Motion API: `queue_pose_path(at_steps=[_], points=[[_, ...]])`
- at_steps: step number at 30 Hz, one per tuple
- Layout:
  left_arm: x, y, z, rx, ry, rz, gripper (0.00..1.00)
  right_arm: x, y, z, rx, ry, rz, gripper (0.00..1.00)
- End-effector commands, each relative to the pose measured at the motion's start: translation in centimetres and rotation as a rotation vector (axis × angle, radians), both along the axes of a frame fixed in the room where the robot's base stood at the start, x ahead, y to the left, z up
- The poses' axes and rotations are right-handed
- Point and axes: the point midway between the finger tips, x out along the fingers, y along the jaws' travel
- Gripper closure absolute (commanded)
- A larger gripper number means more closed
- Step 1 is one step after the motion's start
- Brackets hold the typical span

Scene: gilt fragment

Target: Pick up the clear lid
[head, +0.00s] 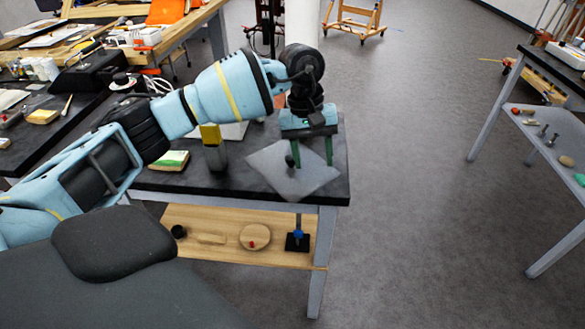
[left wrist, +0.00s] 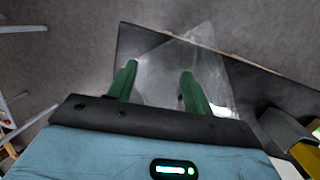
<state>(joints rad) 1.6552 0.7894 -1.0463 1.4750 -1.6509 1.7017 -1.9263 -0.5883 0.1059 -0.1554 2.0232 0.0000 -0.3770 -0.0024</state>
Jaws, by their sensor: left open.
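The clear lid (head: 275,178) is a flat, see-through square sheet lying turned on the dark table near its right end, with a small dark knob on it. My left gripper (head: 310,164) is open over the lid, its two green fingers pointing down. In the left wrist view the lid (left wrist: 160,75) shows between and beyond the open fingers of the gripper (left wrist: 159,72). Whether the fingertips touch the lid I cannot tell. My right gripper is not in view.
The dark table (head: 335,190) ends just right of the lid. A yellow-topped grey block (head: 214,150) and a green-and-white box (head: 170,160) stand to the left. A wooden shelf (head: 215,250) below holds small objects. Open floor lies to the right.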

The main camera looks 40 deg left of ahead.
Motion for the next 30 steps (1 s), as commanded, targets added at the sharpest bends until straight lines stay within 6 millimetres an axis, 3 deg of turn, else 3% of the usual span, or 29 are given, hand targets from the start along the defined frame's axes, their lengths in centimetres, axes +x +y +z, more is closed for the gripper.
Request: queue_pose_path(at_steps=[3, 8, 14, 30], points=[[0.8, 4.0, 2.6, 0.131, -0.036, -0.033, 0.49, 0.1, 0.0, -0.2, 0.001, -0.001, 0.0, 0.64], [1.0, 6.4, 4.3, 0.214, -0.046, -0.054, 0.49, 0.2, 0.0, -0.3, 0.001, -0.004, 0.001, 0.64], [1.0, 6.7, 4.4, 0.222, -0.046, -0.056, 0.49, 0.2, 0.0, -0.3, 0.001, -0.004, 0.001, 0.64], [0.9, 6.6, 0.8, 0.22, -0.045, -0.056, 0.49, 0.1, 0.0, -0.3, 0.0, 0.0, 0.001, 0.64]])
